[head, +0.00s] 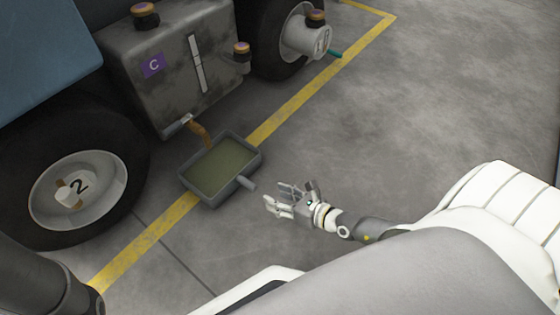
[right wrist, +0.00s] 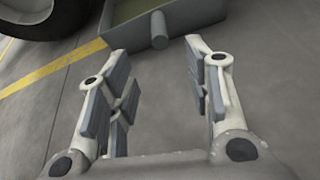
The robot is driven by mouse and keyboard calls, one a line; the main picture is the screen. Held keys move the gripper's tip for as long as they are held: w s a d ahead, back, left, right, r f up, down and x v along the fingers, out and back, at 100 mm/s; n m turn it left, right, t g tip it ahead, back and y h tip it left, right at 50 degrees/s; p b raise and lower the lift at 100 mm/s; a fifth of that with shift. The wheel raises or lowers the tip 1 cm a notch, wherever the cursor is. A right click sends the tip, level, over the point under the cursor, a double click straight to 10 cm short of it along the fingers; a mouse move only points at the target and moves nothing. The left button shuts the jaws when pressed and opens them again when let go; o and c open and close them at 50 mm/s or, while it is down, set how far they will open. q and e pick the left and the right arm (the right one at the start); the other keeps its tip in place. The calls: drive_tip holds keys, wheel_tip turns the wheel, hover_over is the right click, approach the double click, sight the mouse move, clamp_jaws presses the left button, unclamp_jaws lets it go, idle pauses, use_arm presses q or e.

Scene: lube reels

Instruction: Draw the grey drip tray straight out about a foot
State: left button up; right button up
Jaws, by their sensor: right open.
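The grey drip tray (head: 222,194) sits on the floor below the dirty tank, across the yellow line, with greenish-brown liquid in it. A short round grey handle (head: 246,183) sticks out from its near right side. My right gripper (head: 272,198) is open and empty, a little to the right of the handle and apart from it. In the right wrist view the tray (right wrist: 185,18) is at the top and its handle (right wrist: 159,30) points down toward the gap between my open fingers (right wrist: 158,62). My left gripper is not in view.
The dirty tank (head: 190,90) marked C has a brown spout (head: 199,131) over the tray's far edge. The yellow line (head: 290,112) crosses the floor. The floor (head: 420,100) to the right is clear.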

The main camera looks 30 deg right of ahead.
sight(255, 189)
drive_tip(key=b+x, duration=0.4)
drive_tip(key=x, duration=0.5)
drive_tip(key=shift+f+b, duration=0.2)
drive_tip(key=shift+b, duration=0.15)
drive_tip(key=shift+b+x, duration=0.3)
drive_tip(key=shift+x, duration=0.5)
drive_tip(key=shift+r, duration=0.15)
clamp_jaws()
